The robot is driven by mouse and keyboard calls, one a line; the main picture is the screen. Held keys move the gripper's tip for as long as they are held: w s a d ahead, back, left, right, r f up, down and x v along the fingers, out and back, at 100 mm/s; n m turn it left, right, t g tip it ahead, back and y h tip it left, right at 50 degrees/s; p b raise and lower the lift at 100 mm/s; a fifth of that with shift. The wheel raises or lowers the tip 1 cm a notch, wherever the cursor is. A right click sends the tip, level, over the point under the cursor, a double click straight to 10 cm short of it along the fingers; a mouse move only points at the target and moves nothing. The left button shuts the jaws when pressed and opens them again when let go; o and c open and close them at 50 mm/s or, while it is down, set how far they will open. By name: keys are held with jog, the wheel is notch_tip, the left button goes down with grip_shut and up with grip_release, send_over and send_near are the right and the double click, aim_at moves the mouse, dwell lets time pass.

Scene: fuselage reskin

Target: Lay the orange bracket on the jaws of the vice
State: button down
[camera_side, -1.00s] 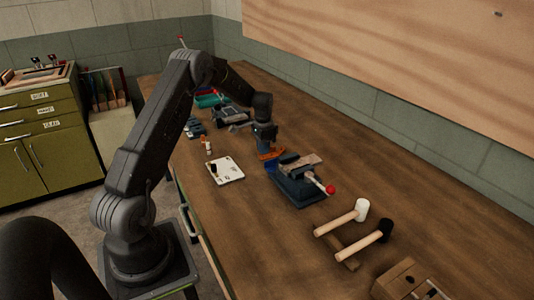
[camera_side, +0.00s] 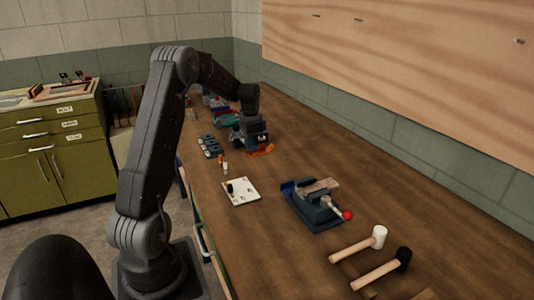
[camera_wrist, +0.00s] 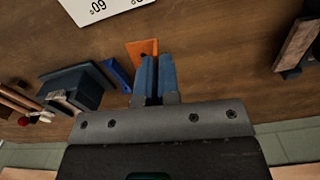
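The orange bracket (camera_side: 262,151) is at my gripper (camera_side: 257,141), over the far part of the bench. In the wrist view the bracket (camera_wrist: 141,47) shows at the tips of my blue fingers (camera_wrist: 154,62), which are close together on it; part of it is hidden by them. The height of the bracket above the bench is hard to tell. The blue-grey vice (camera_side: 316,212) stands on the bench nearer the side camera, apart from the bracket. Its jaws (camera_side: 318,187) face up, and its handle has a red knob. The vice also shows at left in the wrist view (camera_wrist: 76,82).
A white marked plate (camera_side: 241,190) lies left of the vice. Two mallets (camera_side: 352,243) lie in front of it. A small orange-and-white bottle (camera_side: 224,167) and several dark parts (camera_side: 210,146) are left of my gripper. Bare bench lies between bracket and vice.

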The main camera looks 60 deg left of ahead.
jog(key=shift+s+a+r, duration=0.15)
jog(key=shift+s+r, duration=0.35)
jog(key=shift+s, duration=0.05)
jog(key=w+d+r, duration=0.2)
jog(key=w+d, duration=0.4)
jog(key=d, duration=0.4)
jog(key=r+n, duration=0.1)
jog(key=r, duration=0.1)
send_over(305, 187)
jog(key=shift+f, duration=0.2)
jog(key=shift+f, duration=2.8)
jog(key=shift+f, duration=0.65)
